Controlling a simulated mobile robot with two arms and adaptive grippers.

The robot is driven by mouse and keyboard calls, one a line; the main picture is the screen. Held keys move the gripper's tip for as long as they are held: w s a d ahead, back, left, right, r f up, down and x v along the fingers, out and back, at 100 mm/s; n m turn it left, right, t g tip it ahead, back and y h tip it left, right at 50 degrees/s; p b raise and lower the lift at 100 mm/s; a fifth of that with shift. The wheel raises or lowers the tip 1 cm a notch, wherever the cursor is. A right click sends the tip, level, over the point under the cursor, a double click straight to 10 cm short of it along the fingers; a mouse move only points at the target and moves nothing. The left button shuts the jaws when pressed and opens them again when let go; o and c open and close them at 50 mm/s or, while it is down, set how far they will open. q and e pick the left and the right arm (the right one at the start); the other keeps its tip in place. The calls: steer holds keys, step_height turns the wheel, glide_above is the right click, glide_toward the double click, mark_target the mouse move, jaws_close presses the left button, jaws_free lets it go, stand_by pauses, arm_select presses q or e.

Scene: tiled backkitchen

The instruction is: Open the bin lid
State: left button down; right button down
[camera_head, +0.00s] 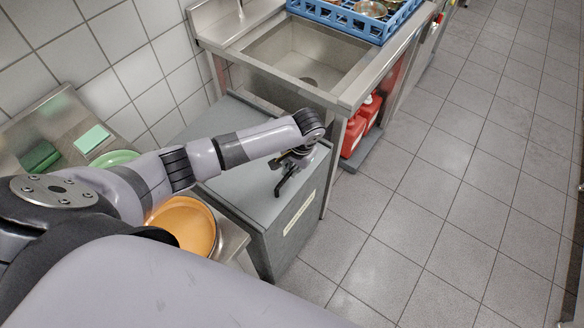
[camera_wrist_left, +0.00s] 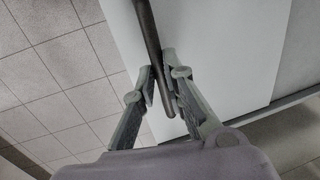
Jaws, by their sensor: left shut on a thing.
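The bin is a grey box (camera_head: 284,232) with a pale label strip on its front, and its grey lid (camera_head: 238,192) looks closed. My left gripper (camera_head: 285,178) is over the lid near its front right edge, pointing down. In the left wrist view, my left gripper's fingers (camera_wrist_left: 167,98) are shut on a dark bar (camera_wrist_left: 149,35), which looks like the lid's handle. A pale flat panel (camera_wrist_left: 220,60) lies behind the bar. My arm hides part of the lid in the head view. My right gripper is not in view.
A steel sink (camera_head: 305,55) with a blue crate (camera_head: 350,22) stands behind the bin. Red containers (camera_head: 355,135) sit below it. An orange plate (camera_head: 187,226) lies left of the bin, close under my arm. The tiled floor (camera_head: 430,200) to the right is clear.

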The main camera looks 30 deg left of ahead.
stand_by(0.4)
arm_select(q)
steer(key=shift+w+a, duration=0.1)
steer(key=shift+a, duration=0.25)
steer(key=a, duration=0.5)
steer(key=w+a, duration=0.1)
steer(key=a, duration=0.5)
steer(key=w+a+p, duration=0.1)
steer(key=a, duration=0.4)
steer(key=shift+w+a, duration=0.15)
steer(key=c, duration=1.7)
jaws_free()
steer(key=shift+o, duration=0.2)
steer(key=shift+r, duration=0.1)
step_height(320, 180, up, 12)
steer(key=d, duration=0.2)
steer(key=shift+d+f, duration=0.2)
